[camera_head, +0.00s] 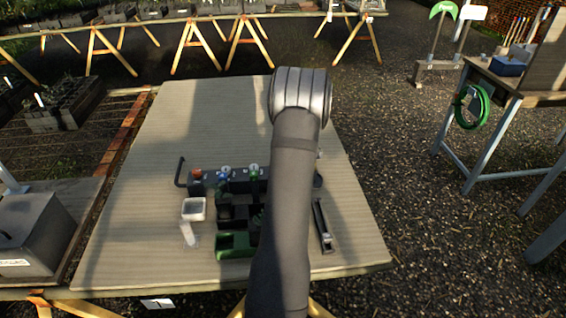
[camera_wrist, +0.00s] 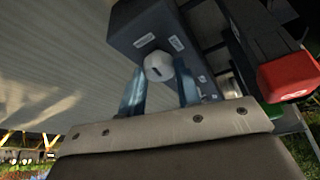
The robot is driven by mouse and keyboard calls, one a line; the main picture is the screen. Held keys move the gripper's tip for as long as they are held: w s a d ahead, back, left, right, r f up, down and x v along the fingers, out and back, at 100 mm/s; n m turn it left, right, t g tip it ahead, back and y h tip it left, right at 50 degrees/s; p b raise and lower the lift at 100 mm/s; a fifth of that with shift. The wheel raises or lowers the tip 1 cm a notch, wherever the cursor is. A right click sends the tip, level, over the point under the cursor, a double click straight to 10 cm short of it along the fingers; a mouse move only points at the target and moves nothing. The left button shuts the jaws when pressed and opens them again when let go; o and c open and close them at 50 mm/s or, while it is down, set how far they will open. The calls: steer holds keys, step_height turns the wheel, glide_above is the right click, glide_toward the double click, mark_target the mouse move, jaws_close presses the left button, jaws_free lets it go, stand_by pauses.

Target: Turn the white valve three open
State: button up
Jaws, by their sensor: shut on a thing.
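In the wrist view, a white valve knob (camera_wrist: 158,66) with a dark slot mark sits on the end of a dark block with small white labels (camera_wrist: 148,27). My gripper (camera_wrist: 160,84) has one blue-grey finger on each side of the knob and is shut on it. The knob's exact angle and any number on it are hard to read. In the head view, the dark valve bar (camera_head: 238,186) lies across the table, and my arm covers part of it. My gripper and the held knob are hidden there behind the arm.
Orange-red (camera_head: 197,174), blue-white (camera_head: 224,171) and green-white (camera_head: 254,171) knobs stand on the bar's left part. A red part (camera_wrist: 289,77) is close right of my gripper. The far tabletop is clear.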

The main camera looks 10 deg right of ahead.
steer(key=shift+n, duration=0.6)
steer(key=shift+n+g, duration=0.3)
steer(key=o, duration=1)
steer(key=shift+c, duration=0.2)
steer(key=v, duration=1.7)
steer(key=shift+r, duration=0.2)
steer(key=shift+d, duration=0.1)
